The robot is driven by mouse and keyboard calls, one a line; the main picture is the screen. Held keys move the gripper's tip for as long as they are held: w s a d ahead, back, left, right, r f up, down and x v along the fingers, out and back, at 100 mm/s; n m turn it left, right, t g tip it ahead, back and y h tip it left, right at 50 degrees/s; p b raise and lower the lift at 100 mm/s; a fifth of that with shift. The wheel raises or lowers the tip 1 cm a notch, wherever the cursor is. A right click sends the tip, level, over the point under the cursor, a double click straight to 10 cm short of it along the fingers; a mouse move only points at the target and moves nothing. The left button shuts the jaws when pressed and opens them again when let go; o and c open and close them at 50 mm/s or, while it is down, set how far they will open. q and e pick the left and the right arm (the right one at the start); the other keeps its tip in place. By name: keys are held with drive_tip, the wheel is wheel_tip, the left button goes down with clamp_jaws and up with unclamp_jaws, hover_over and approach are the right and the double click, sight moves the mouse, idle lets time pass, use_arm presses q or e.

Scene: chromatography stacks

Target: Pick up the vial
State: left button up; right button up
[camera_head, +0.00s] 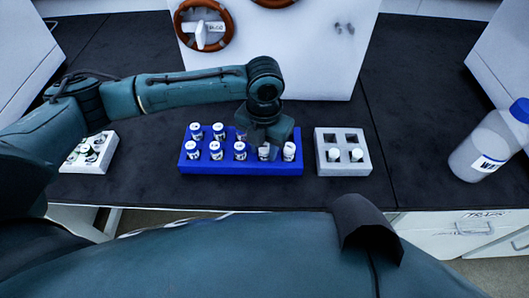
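A blue rack (225,166) stands on the dark bench and holds several white-labelled vials with white and blue tops, such as one vial (239,151) near its middle. My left gripper (266,141) points down over the right part of this rack, close to a vial (264,153) in the front row. The gripper's body covers part of the back row. Its fingertips are too dark and small to show whether they are apart or closed on a vial. My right gripper does not show.
A grey rack (322,164) with two vials and open square holes stands right of the blue rack. A small white rack (76,163) is at the left. A large blue-capped bottle (480,150) stands at the right. A white instrument panel (320,60) rises behind.

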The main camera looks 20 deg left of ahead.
use_arm(q)
drive_tip(key=c, duration=0.6)
drive_tip(key=shift+r, duration=0.1)
drive_tip(key=shift+c, duration=0.2)
